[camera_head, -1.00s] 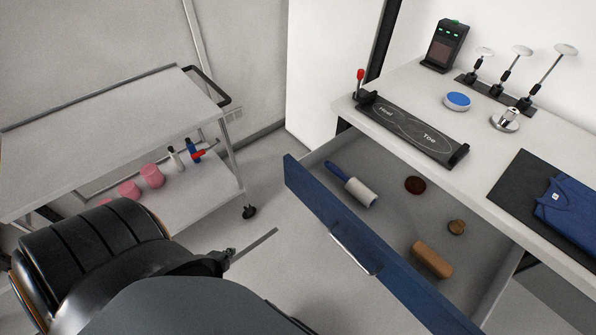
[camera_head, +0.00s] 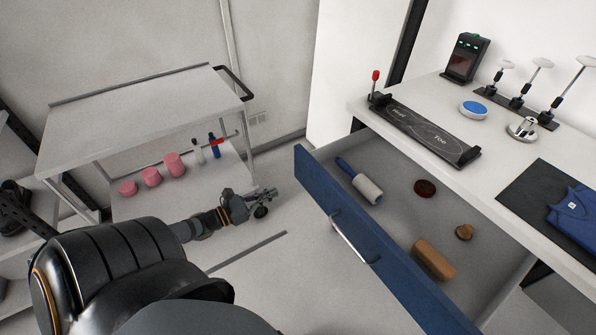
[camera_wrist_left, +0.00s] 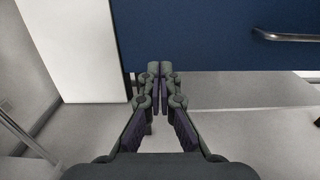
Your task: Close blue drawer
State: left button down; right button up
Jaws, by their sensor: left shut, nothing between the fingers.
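The blue drawer (camera_head: 375,245) stands pulled out from under the white worktop. Its blue front carries a silver bar handle (camera_head: 352,240). Inside lie a lint roller, a dark round item, a small brown item and a brown block. My left gripper (camera_head: 272,192) is left of the drawer front and apart from it, with its fingers shut and empty. In the left wrist view the gripper (camera_wrist_left: 160,70) points towards the blue drawer front (camera_wrist_left: 210,40), with the handle (camera_wrist_left: 285,36) at the upper right. My right gripper is not in view.
A metal cart (camera_head: 140,110) stands at the left, with pink containers (camera_head: 174,164) and bottles on its lower shelf. The worktop (camera_head: 410,95) holds a foot-measuring plate (camera_head: 425,133), a blue-topped disc and a folded blue shirt (camera_head: 577,215). Floor between cart and drawer is free.

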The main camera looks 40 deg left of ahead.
aim_at(306, 177)
pick_arm(q)
jog(key=b+x, duration=0.2)
jog(key=x, duration=0.3)
jog(key=b+x, duration=0.3)
jog(key=x, duration=0.1)
jog(key=shift+w+d+f, duration=0.1)
jog(key=shift+w+f, duration=0.15)
jog(key=shift+w, duration=0.1)
jog(key=shift+w+d+r, duration=0.15)
jog(key=shift+w, duration=0.25)
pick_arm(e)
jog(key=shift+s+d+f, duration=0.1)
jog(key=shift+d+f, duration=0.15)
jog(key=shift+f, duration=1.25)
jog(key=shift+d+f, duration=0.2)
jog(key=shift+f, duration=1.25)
